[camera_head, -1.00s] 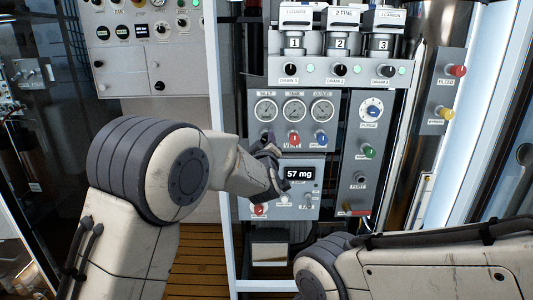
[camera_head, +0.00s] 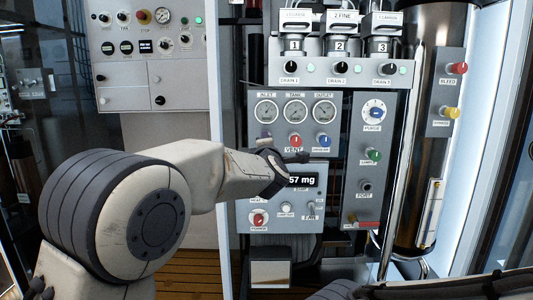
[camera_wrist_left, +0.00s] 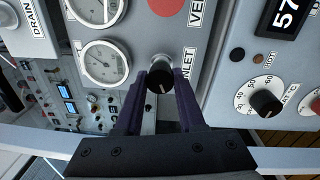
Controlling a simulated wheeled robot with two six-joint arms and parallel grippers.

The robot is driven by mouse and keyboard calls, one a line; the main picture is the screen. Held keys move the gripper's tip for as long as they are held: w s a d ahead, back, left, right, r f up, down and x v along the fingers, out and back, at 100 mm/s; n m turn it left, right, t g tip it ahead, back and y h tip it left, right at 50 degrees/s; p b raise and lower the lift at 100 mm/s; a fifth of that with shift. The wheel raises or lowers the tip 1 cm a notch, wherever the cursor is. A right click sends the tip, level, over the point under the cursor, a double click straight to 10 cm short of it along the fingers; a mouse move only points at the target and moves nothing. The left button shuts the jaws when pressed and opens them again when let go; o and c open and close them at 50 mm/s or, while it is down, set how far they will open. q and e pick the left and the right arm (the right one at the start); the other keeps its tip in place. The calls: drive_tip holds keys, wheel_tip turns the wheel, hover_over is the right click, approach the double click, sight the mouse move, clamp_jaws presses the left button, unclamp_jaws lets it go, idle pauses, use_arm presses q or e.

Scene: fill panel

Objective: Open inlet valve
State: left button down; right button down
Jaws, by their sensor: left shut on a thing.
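The inlet valve is a small round black knob (camera_wrist_left: 160,78) beside the INLET label in the left wrist view. It has a pale pointer mark on its face. My left gripper (camera_wrist_left: 161,88) is shut on this knob, with one purple finger on each side of it. My right gripper is out of view; only part of my right arm shows at the bottom right.
Three gauges (camera_head: 295,111) sit above the knobs. A blue knob (camera_head: 323,141) is right of VENT. A display (camera_head: 302,180) below is partly covered by my left wrist. Green, red and yellow knobs stand farther right. Numbered filter housings (camera_head: 340,46) are above.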

use_arm(q)
drive_tip(key=shift+d+f+n+g+b, duration=0.25)
drive_tip(key=shift+n+b, duration=2.7)
drive_tip(key=shift+n, duration=3.45)
drive_tip(key=shift+r+n+g+b, duration=0.1)
drive_tip(key=shift+n+g+b, duration=0.25)
drive_tip(key=shift+n+b, duration=4.35)
drive_tip(key=n+p, duration=0.3)
drive_tip(key=shift+n, duration=0.3)
drive_tip(key=c, duration=0.5)
unclamp_jaws()
drive_tip(key=shift+s+a, duration=0.1)
